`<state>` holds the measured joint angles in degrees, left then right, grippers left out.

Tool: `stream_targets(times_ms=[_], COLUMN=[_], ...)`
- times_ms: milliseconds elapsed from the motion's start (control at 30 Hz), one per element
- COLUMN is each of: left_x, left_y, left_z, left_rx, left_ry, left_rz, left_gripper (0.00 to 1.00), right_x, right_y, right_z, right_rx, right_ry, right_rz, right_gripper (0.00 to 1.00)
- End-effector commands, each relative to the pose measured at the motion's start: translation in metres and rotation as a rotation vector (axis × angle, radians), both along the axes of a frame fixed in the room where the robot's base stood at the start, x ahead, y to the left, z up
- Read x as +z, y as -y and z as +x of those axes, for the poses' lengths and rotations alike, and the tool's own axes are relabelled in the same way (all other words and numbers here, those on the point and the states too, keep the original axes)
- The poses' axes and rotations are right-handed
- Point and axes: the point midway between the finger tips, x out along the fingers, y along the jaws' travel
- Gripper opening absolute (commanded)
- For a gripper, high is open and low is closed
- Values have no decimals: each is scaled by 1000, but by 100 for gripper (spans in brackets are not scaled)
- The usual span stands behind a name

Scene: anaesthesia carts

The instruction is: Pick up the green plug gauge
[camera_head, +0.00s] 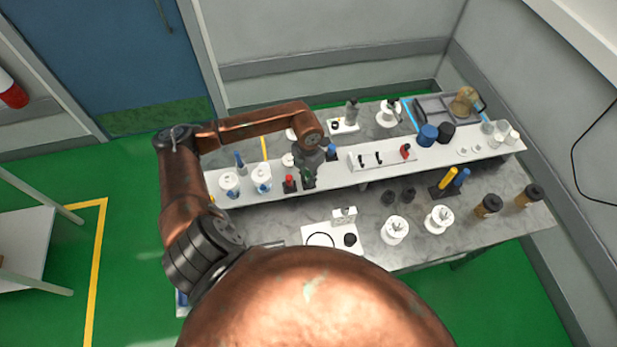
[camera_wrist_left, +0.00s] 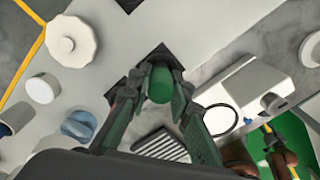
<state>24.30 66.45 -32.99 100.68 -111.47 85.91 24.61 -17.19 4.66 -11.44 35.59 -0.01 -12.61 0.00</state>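The green plug gauge (camera_wrist_left: 161,82) is a short green cylinder between the two fingertips of my left gripper (camera_wrist_left: 160,93) in the left wrist view. The fingers lie close along both sides of it. I cannot tell whether they press on it. In the head view the gauge (camera_head: 307,176) shows small and dark green just below my left gripper (camera_head: 309,164), at a dark square pad (camera_head: 311,184) on the white shelf. Its lower end is hard to make out. My right gripper is not in view.
A red-topped piece (camera_head: 290,183) stands close left of the gauge, with white spools (camera_head: 262,178) beyond. A blue piece (camera_head: 331,152) stands behind to the right. A white rack (camera_head: 375,158) is farther right. White spools (camera_head: 395,230) and dark cylinders stand on the lower bench.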

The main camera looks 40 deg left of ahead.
Motion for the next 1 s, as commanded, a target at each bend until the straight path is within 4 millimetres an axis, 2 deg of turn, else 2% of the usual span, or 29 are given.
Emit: stream_targets(times_ms=[233,667,867,1000], left_x=[0,6,28,55], left_y=[0,0,-1,20], left_z=[0,1,2,-6], left_rx=[0,0,0,-6], left_ry=[0,2,4,6], left_rz=[0,0,3,-1], left_gripper=[0,0,0,0], right_x=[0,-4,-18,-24], right_y=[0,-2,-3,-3], right_z=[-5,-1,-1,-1], right_rx=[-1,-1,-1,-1], right_ry=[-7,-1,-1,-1], right_rz=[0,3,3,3], right_gripper=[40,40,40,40])
